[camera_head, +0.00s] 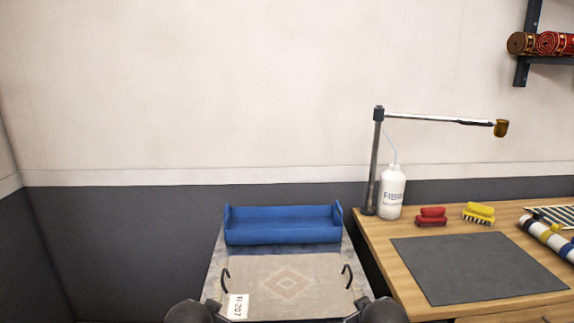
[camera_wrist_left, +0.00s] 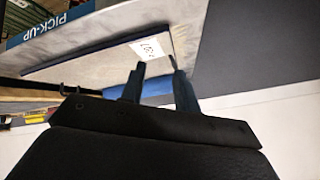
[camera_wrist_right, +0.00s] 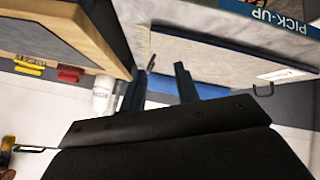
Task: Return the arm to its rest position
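My left gripper (camera_wrist_left: 158,72) shows in the left wrist view with its two dark fingers apart and nothing between them. My right gripper (camera_wrist_right: 160,78) shows in the right wrist view, also with its fingers apart and empty. Dark rounded parts of my arms show at the bottom edge of the head view; the fingertips are not clear there. In the head view a patterned rug sample (camera_head: 288,287) with a white tag (camera_head: 238,306) lies flat on a grey surface between the arms. Both grippers appear clear of it.
A blue trough (camera_head: 283,232) sits behind the rug, with dark hooks (camera_head: 346,272) at the rug's sides. At right, a wooden table (camera_head: 385,258) holds a grey mat (camera_head: 476,268), a white bottle (camera_head: 391,192), red (camera_head: 431,216) and yellow (camera_head: 479,212) brushes, and a post with an arm (camera_head: 440,118).

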